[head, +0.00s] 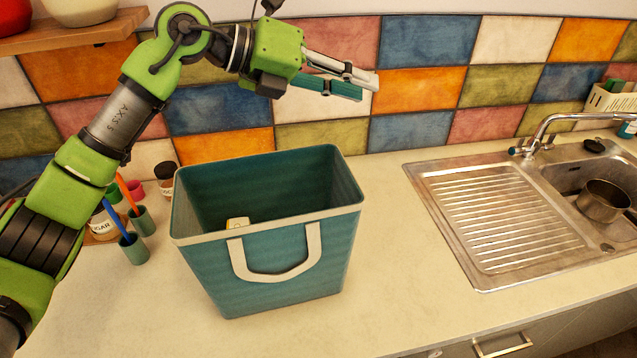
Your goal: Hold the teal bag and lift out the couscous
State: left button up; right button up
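The teal bag (215,275) stands upright and open on the counter, with a pale rim and a pale loop handle on its near side. Inside, just above the near rim, the top of a small cream and yellow item (238,223) shows. It may be the couscous; most of it is hidden by the bag's wall. My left gripper (368,90) is in the air above and behind the bag, pointing right, apart from it. A silver finger and a teal bar below it show; I cannot tell whether they are apart or closed. My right gripper is not in view.
Left of the bag are teal cups (134,248) with a blue and an orange stick, a sugar jar (103,222) and a dark-lidded jar (161,181). A steel sink (500,215) with a pot (603,200) is at right. The counter between bag and sink is clear.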

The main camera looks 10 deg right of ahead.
pick_arm(q)
jog(key=s+f+m+y, duration=0.2)
jog(key=s, duration=0.1)
jog(key=s+f+m+g+y, duration=0.1)
jog(key=s+f+m+y, duration=0.1)
jog(key=s+y, duration=0.1)
jog(key=s+f+m+y, duration=0.2)
jog(key=s+m, duration=0.1)
jog(key=s, duration=0.1)
jog(key=shift+s+a+f+g+y, duration=0.2)
jog(key=shift+g+y, duration=0.1)
jog(key=shift+g, duration=0.1)
jog(key=a+m+y, duration=0.1)
jog(key=a+y, duration=0.1)
jog(key=s+a+f+m+y, duration=0.1)
jog(key=a+y, duration=0.1)
jog(key=a, duration=0.1)
jog(key=s+a+f+m+t+y, duration=0.1)
jog(key=a, duration=0.1)
jog(key=shift+s+a+f+y, duration=0.1)
jog(key=shift+a+f+y, duration=0.15)
jog(key=shift+y, duration=0.15)
send_near(318, 254)
notch_tip(318, 254, down, 5)
jog(key=shift+f, duration=0.15)
grip_shut()
jog(key=shift+o, duration=0.3)
grip_release()
